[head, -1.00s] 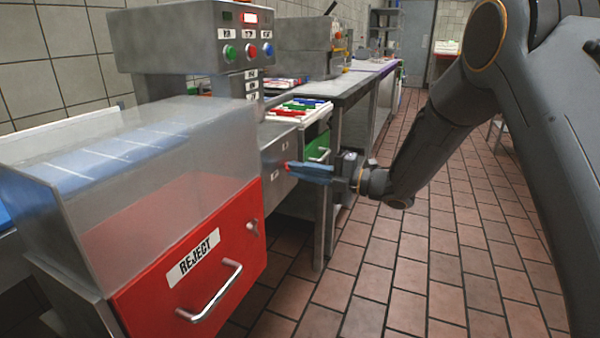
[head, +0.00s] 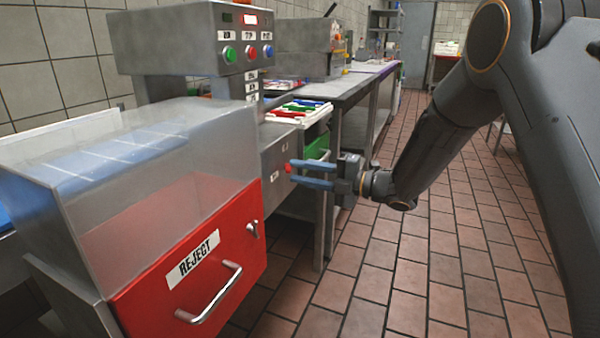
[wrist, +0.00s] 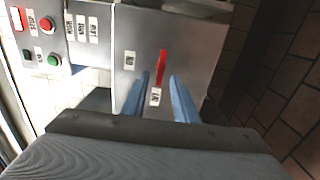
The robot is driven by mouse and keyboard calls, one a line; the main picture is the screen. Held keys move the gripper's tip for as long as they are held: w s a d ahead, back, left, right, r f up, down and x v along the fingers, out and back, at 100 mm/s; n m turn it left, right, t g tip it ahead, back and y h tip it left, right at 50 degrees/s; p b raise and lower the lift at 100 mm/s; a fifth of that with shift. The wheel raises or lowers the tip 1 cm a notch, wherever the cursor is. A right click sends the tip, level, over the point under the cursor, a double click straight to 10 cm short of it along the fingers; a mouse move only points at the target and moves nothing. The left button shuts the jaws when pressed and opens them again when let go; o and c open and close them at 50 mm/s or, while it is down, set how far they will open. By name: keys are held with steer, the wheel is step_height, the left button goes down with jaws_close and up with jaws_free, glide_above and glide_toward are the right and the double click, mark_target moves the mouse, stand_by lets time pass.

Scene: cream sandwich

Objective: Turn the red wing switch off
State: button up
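The red wing switch (wrist: 162,67) is on the grey metal side panel of the machine. In the wrist view its wing stands nearly upright, with a small label to its left and another just below it; I cannot read them surely. In the head view only a small red part of the switch (head: 288,168) shows by the fingertips. My gripper (head: 292,171) is open, its two blue fingers apart, one above the other, pointing at the panel. In the wrist view the fingertips (wrist: 161,77) lie on either side of the wing's lower end. I cannot tell whether they touch it.
A red REJECT drawer (head: 185,275) with a metal handle and a clear cover is at the front left. A control box (head: 200,45) with green, red and blue buttons stands above. A tray of coloured items (head: 300,112) is behind the panel. The tiled floor (head: 400,270) is clear.

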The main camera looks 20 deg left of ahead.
steer(key=d, duration=0.7)
steer(key=shift+s+p, duration=0.3)
steer(key=shift+p, duration=0.05)
steer(key=w+d+r+m+t+h, duration=0.3)
steer(key=w+d+m+t+h, duration=0.2)
steer(key=m+t+h, duration=0.45)
steer(key=s+d+f+m+g+h, duration=0.1)
steer(key=s+d+m+h, duration=0.3)
steer(key=d+m, duration=0.45)
steer(key=s+d+f+m+g+h, duration=0.1)
steer(key=s+d+f+m+g, duration=0.2)
steer(key=s, duration=0.9)
steer(key=s+d+m+g+h, duration=0.25)
steer(key=s+m, duration=0.35)
steer(key=s, duration=0.5)
steer(key=s+d+f+m+g, duration=0.2)
steer(key=s+d+m+g, duration=0.2)
steer(key=s, duration=0.8)
steer(key=d+r+m+h+p, duration=0.1)
steer(key=d+r+m+p, duration=0.3)
steer(key=d+r+p, duration=0.8)
step_height(320, 180, up, 3)
steer(key=p, duration=1)
steer(key=shift+r, duration=0.15)
